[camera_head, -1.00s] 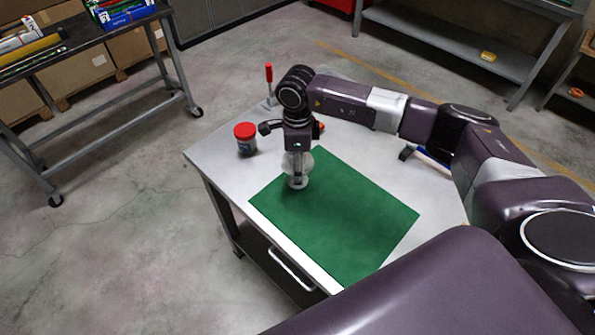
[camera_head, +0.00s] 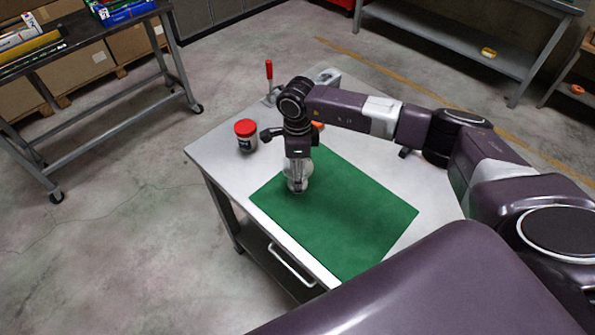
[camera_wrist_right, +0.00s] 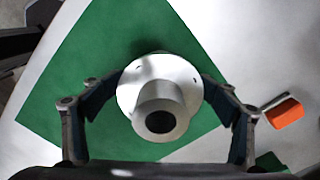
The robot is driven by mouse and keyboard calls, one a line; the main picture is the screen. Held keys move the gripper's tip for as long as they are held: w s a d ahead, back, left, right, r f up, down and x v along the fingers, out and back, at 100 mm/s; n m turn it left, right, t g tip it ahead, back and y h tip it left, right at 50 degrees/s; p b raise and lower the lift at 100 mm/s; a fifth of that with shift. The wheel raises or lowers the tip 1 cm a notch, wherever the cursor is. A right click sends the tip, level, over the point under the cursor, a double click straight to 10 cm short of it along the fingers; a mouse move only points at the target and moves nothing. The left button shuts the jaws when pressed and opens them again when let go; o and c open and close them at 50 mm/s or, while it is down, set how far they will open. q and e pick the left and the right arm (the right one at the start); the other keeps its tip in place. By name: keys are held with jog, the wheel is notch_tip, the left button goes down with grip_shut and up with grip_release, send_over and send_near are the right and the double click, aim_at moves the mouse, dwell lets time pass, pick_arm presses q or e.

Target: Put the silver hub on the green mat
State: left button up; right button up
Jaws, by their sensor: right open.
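The silver hub (camera_wrist_right: 184,75) is a round flange with a raised, dark-bored centre. In the right wrist view it lies between the fingers of my right gripper (camera_wrist_right: 160,104), which are spread open on either side of it. In the head view my right gripper (camera_head: 297,184) is low over the left part of the green mat (camera_head: 345,225), with the hub (camera_head: 299,186) at its fingertips and partly hidden by them. The hub appears to rest on the mat, which also shows in the right wrist view (camera_wrist_right: 85,60). My left gripper is not in view.
The mat lies on a grey metal table (camera_head: 215,150). A jar with a red lid (camera_head: 246,136) and a red-handled clamp (camera_head: 269,80) stand near its far left side. An orange object (camera_wrist_right: 285,113) lies beside the mat. The mat's right part is clear.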

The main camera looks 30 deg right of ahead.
jog(key=shift+r+p, duration=0.3)
notch_tip(320, 180, up, 10)
jog(key=b, duration=0.4)
jog(key=shift+r, duration=0.2)
jog(key=shift+r+b, duration=0.3)
jog(key=shift+r, duration=0.4)
jog(key=shift+f, duration=0.1)
